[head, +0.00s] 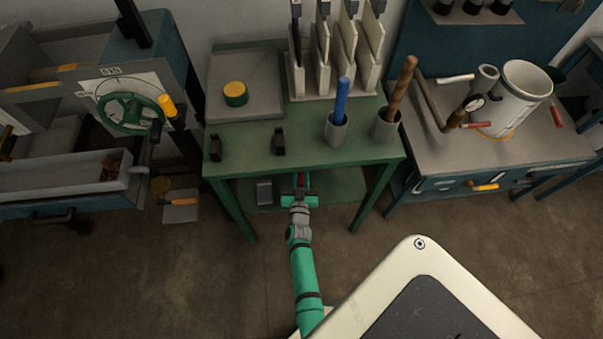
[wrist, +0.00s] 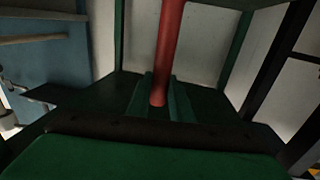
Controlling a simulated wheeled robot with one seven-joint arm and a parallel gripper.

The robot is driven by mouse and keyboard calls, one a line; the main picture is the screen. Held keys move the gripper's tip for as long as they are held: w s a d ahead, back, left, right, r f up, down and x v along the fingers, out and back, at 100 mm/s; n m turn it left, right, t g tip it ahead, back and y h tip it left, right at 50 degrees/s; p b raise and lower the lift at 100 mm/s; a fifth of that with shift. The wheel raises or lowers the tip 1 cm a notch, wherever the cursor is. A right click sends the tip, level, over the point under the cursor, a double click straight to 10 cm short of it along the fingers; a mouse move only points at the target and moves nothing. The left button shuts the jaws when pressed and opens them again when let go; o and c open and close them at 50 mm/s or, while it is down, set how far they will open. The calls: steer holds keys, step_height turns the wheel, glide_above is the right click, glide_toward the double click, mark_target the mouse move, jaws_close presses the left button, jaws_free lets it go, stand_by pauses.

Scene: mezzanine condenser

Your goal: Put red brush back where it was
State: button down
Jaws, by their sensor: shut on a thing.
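The red brush (wrist: 170,45) shows in the wrist view as a plain red rod. One end is between the green fingers of my gripper (wrist: 158,100), and the rest runs out of the top of the picture. In the head view my gripper (head: 300,190) is under the green table's top, just above or at the lower shelf (head: 340,186). Only a small red bit of the brush (head: 302,179) shows there, beyond the gripper. My gripper is shut on the brush. Its far end is hidden by the table top.
On the green table top (head: 255,150) stand a cup with a blue brush (head: 341,100), a cup with a brown-handled brush (head: 400,88) and two black brackets (head: 279,141). A grey block (head: 264,193) is on the lower shelf, left of my gripper. Table legs (head: 373,197) flank the arm.

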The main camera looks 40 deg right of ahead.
mark_target(302, 175)
step_height(302, 175, down, 3)
steer(key=shift+d+r, duration=0.1)
steer(key=shift+s, duration=0.15)
steer(key=shift+f, duration=0.25)
steer(key=c, duration=1.6)
jaws_free()
steer(key=shift+v, duration=5.95)
steer(key=shift+r, duration=0.15)
